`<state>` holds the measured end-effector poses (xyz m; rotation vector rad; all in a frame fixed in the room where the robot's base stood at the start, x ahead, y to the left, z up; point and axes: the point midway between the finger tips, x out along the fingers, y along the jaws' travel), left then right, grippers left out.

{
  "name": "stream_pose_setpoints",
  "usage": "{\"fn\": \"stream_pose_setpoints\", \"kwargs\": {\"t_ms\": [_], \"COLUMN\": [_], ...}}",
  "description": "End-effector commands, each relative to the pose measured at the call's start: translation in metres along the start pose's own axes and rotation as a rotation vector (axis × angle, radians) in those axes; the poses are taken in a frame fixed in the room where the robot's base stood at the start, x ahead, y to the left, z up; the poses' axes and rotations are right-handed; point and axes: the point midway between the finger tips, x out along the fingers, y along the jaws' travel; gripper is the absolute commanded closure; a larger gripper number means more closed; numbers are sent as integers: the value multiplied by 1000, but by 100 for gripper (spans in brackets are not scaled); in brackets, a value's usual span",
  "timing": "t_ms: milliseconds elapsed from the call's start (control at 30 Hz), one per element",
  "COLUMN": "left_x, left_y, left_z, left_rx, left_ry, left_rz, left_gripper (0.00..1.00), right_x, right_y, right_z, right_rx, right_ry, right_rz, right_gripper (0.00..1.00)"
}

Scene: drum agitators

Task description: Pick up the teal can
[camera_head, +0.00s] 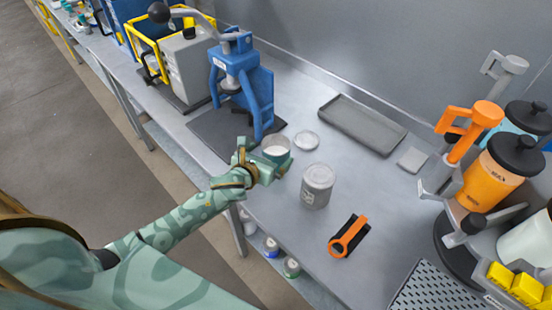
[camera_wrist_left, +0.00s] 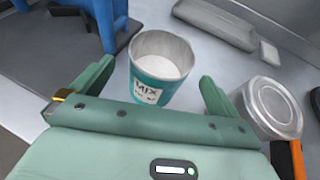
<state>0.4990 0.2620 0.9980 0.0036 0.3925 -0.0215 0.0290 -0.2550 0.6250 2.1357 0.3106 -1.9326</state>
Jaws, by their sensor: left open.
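The teal can (camera_head: 277,148) stands upright and open on the grey bench, with white contents inside. In the left wrist view the teal can (camera_wrist_left: 158,72) shows a white label reading "MIX". My left gripper (camera_head: 263,165) is open at the near side of the can. In the wrist view its two fingers (camera_wrist_left: 155,92) are spread to the left and right of the can's lower part. I cannot tell whether either finger touches it. My right gripper is not in view.
A grey lidded can (camera_head: 317,186) stands close to the right, and a round lid (camera_head: 306,140) lies behind. A blue press (camera_head: 243,85) stands to the left. An orange-handled tool (camera_head: 348,236) lies near the front edge. A grey tray (camera_head: 361,125) lies at the back.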

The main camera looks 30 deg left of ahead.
Motion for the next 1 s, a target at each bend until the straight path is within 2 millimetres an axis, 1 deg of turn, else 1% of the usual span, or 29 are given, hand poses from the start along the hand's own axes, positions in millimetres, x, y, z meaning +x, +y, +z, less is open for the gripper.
{"fn": "stream_pose_setpoints", "kwargs": {"t_ms": [67, 200, 333, 433, 633, 833, 1000], "left_x": [6, 29, 48, 54, 53, 53, 53], "left_y": [0, 1, 1, 0, 0, 0, 1], "left_z": [-1, -5, -5, -5, -4, -4, -3], "left_rx": [-1, -3, -1, -2, -1, -1, -1], "left_ry": [0, 0, 0, 0, 0, 0, -2], "left_rz": [0, 2, 1, 0, -1, 0, 0], "left_gripper": [0, 0, 0, 0, 0, 56, 57], "right_x": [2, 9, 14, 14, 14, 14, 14], "right_y": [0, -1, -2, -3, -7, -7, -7], "right_z": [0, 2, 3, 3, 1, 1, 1], "right_rx": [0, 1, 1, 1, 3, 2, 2], "right_ry": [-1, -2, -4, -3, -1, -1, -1], "right_rz": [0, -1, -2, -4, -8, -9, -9], "right_gripper": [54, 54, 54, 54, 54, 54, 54]}}
